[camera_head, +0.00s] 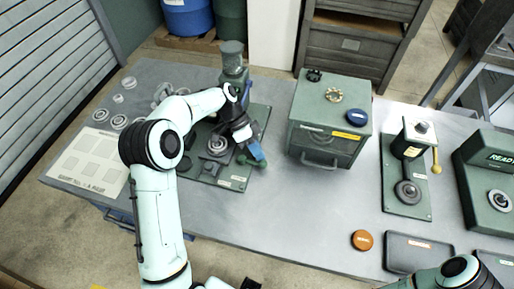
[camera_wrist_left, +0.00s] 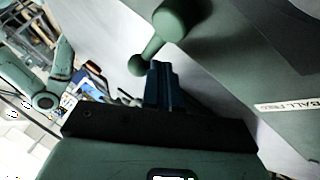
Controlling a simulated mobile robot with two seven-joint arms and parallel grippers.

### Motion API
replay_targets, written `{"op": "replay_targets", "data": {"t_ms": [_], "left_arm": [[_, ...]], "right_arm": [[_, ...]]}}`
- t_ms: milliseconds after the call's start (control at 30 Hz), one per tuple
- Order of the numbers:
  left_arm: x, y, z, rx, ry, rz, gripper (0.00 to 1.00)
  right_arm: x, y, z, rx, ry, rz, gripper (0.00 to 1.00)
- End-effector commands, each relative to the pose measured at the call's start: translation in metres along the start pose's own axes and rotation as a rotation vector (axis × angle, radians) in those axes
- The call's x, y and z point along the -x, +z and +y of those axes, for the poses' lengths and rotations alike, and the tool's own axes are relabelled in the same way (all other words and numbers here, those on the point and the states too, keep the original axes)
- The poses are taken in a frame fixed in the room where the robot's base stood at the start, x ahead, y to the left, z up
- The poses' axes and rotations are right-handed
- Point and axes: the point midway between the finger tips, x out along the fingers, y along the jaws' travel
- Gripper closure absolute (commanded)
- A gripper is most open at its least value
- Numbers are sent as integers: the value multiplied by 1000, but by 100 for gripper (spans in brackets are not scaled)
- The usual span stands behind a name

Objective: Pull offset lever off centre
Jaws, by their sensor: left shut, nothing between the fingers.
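My left gripper (camera_head: 256,153) reaches over the green ring-grinder machine (camera_head: 236,185) on the left half of the bench. Its blue fingers are shut and empty; they also show in the left wrist view (camera_wrist_left: 160,85). A green lever (camera_wrist_left: 154,50) with a round knob at its end stands just beyond the fingertips in that view. The knob looks very close to the fingertips; I cannot tell whether they touch. In the head view the lever is largely hidden by the gripper. My right gripper is out of view.
A green drawer cabinet (camera_head: 328,118) stands close to the right of the machine. A lever press (camera_head: 407,180) and a box with a READY display (camera_head: 490,160) stand further right. An orange disc (camera_head: 362,240) and a dark tray (camera_head: 418,253) lie at the front.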

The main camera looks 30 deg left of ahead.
Motion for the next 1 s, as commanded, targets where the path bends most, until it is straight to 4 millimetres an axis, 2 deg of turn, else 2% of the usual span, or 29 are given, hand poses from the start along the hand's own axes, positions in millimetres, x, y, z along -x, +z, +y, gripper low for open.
{"op": "replay_targets", "data": {"t_ms": [167, 600, 1000], "left_arm": [[-3, 0, 7, -34, 19, -18, 100], [-7, 1, 19, -202, 120, -113, 100], [-8, 2, 20, -234, 140, -133, 100]], "right_arm": [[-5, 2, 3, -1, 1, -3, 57], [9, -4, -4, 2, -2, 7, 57], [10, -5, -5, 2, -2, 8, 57]]}}
